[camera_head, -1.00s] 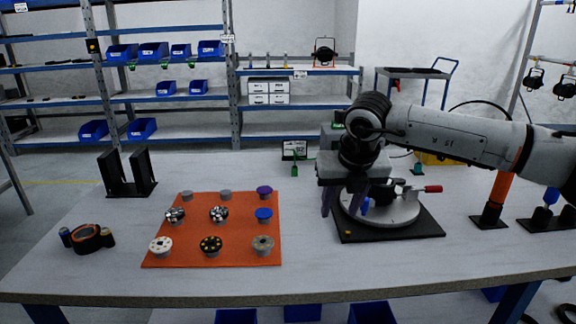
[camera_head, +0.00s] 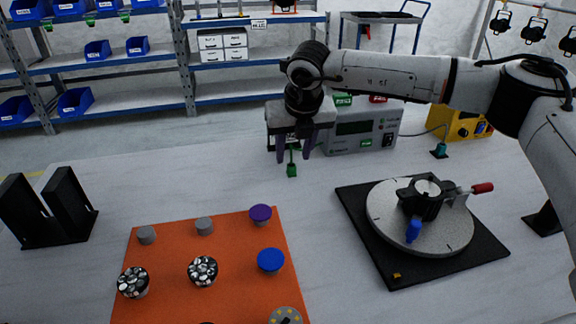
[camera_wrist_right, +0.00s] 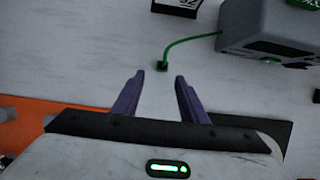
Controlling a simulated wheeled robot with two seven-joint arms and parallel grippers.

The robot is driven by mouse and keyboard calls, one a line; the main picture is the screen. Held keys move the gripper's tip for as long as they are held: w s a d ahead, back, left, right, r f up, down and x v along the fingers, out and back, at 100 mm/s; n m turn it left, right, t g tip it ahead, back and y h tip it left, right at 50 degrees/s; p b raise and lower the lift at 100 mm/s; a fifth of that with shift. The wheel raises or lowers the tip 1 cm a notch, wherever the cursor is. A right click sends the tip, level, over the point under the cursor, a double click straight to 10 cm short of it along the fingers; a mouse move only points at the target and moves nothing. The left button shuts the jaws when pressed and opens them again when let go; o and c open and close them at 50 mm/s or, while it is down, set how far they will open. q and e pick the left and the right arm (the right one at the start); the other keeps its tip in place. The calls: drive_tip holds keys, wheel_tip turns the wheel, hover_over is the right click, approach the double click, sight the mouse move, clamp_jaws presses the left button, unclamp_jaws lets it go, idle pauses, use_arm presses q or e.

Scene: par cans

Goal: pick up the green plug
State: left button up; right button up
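The green plug (camera_head: 291,170) stands on the table in the head view, just in front of a grey instrument box. In the right wrist view the plug (camera_wrist_right: 162,66) is at the end of a green cable (camera_wrist_right: 190,43) running to the box. My right gripper (camera_head: 294,155) is open, its two purple fingers pointing down around the plug's place in the picture. In the wrist view the plug lies just beyond the gap between the fingertips (camera_wrist_right: 159,76), with nothing held. The height between them is hard to judge. My left gripper is not in view.
The grey instrument box (camera_head: 362,132) stands right behind the plug. A black plate with a round turntable (camera_head: 378,218) is to the right. An orange mat (camera_head: 170,262) with several round pieces is in front. A black bracket (camera_head: 70,195) stands at left.

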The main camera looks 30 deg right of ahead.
sight(292, 166)
drive_tip(key=x, duration=0.6)
drive_tip(key=shift+w+d+f, duration=0.25)
drive_tip(key=shift+d, duration=0.05)
drive_tip(key=shift+c, duration=0.3)
clamp_jaws()
